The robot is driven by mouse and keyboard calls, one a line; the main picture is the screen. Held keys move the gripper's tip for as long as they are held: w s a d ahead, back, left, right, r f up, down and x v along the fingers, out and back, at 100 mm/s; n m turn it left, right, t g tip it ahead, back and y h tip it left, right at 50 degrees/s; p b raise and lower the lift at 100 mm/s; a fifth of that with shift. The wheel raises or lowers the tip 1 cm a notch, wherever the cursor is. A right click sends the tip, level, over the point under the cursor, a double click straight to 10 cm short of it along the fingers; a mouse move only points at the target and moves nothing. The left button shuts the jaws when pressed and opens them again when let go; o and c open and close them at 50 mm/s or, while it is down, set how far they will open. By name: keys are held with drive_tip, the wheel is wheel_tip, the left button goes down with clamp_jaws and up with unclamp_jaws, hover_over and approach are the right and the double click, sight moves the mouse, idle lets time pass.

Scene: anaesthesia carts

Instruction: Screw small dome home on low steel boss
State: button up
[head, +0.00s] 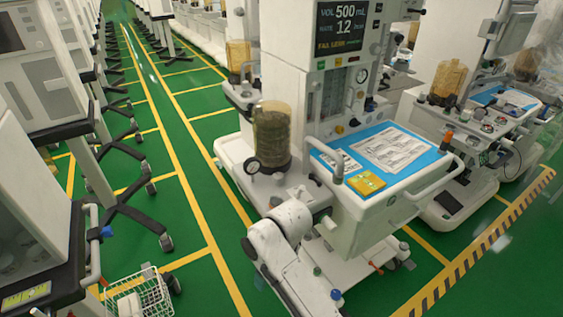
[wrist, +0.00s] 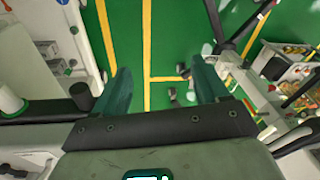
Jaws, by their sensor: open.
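My gripper (wrist: 161,82) shows in the wrist view with its two dark green fingers spread apart. The head view does not show the fingers clearly. An anaesthesia cart (head: 345,212) stands in the middle of the head view, with my white arm in front of it. I cannot pick out the small dome or the low steel boss for certain in either view.
The cart's blue top (head: 335,155) holds papers and a yellow pad (head: 367,184). An amber canister (head: 271,135) stands at its left. A wire basket (head: 139,297) is at lower left. More carts line both sides. The green aisle (head: 190,120) between them is clear.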

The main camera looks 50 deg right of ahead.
drive_tip(key=w+d+r+p, duration=0.2)
drive_tip(key=w+d+r, duration=0.7)
drive_tip(key=r, duration=0.1)
drive_tip(key=h+p, duration=0.1)
drive_tip(key=p, duration=0.1)
approach(276, 196)
drive_tip(key=shift+m, duration=0.3)
drive_tip(key=f, duration=0.6)
drive_tip(key=w+f, duration=0.1)
drive_tip(key=f, duration=0.2)
drive_tip(key=shift+a+f, duration=0.1)
drive_tip(key=shift+f, duration=0.1)
drive_tip(key=shift+c, duration=0.3)
